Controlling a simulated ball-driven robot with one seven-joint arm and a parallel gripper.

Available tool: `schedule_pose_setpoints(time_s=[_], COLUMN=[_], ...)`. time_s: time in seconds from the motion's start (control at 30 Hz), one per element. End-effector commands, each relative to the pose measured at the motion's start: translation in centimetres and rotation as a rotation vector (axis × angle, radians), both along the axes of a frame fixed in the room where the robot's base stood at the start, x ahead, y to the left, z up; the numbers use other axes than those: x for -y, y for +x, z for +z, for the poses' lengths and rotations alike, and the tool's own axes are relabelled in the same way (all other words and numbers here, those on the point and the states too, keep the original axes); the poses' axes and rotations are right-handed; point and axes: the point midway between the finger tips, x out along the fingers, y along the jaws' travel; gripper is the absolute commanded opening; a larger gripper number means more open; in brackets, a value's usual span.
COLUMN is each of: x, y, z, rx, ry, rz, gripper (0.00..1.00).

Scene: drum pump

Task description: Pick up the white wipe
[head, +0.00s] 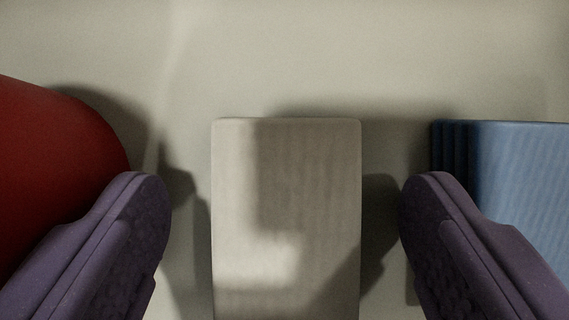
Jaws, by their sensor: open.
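The white wipe (290,200) is a pale, ribbed rectangular block in the lower middle of the head view. Its lower end runs out of the picture. My gripper (285,200) is open, with one dark purple finger on each side of the wipe. A gap shows between each finger and the wipe, and neither finger appears to touch it. Shadows fall across the wipe's top. I cannot tell how far the fingertips are above the surface.
A red rounded object (55,165) stands at the left, close to the left finger. A blue ribbed folded stack (520,170) lies at the right, partly behind the right finger. The pale surface (300,60) beyond the wipe is clear.

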Motion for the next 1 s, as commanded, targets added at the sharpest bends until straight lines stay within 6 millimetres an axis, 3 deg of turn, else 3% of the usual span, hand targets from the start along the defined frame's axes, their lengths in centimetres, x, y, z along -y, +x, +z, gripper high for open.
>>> schedule_pose_setpoints(time_s=[0.07,0.3,0.33,0.63,1.0], x=[0.0,0.0,0.0,0.0,0.0], y=[0.0,0.0,0.0,0.0,0.0], z=[0.0,0.1,0.1,1.0,8.7], rx=[0.0,0.0,0.0,0.001,0.002], ry=[0.0,0.0,0.0,0.0,-0.001], rz=[0.0,0.0,0.0,0.0,0.001], gripper=[0.81,0.26,0.23,0.23,0.23])
